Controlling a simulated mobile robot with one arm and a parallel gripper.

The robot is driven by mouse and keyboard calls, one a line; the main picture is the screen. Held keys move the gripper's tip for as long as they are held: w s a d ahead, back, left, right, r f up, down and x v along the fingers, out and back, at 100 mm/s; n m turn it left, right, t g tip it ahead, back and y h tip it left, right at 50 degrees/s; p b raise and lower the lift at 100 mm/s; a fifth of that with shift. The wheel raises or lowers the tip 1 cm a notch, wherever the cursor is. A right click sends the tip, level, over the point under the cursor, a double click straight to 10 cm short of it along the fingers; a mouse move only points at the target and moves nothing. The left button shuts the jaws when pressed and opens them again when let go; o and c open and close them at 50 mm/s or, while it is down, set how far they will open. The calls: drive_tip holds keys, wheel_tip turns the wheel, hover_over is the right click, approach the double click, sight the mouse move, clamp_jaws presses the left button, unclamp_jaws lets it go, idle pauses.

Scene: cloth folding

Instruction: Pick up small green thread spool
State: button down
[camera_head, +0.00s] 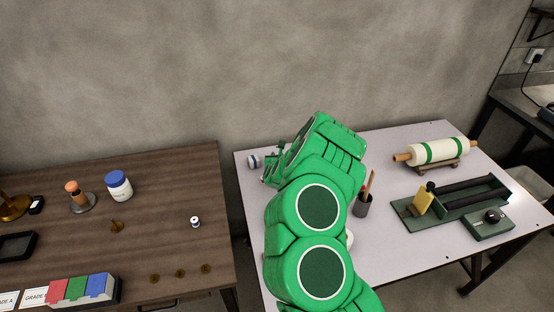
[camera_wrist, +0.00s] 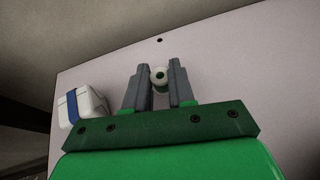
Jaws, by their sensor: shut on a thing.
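In the head view my green arm hides the spool and most of the gripper.
A white roll with a blue band (camera_wrist: 82,106) lies close to the left of my gripper; it also shows in the head view (camera_head: 254,161). A pencil cup (camera_head: 362,206), a rolling pin on a stand (camera_head: 436,152) and a dark green device (camera_head: 455,203) stand to the right. A brown table (camera_head: 150,215) is left.

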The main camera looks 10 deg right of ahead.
wheel_tip(320, 180, up, 9)
idle(0.6)
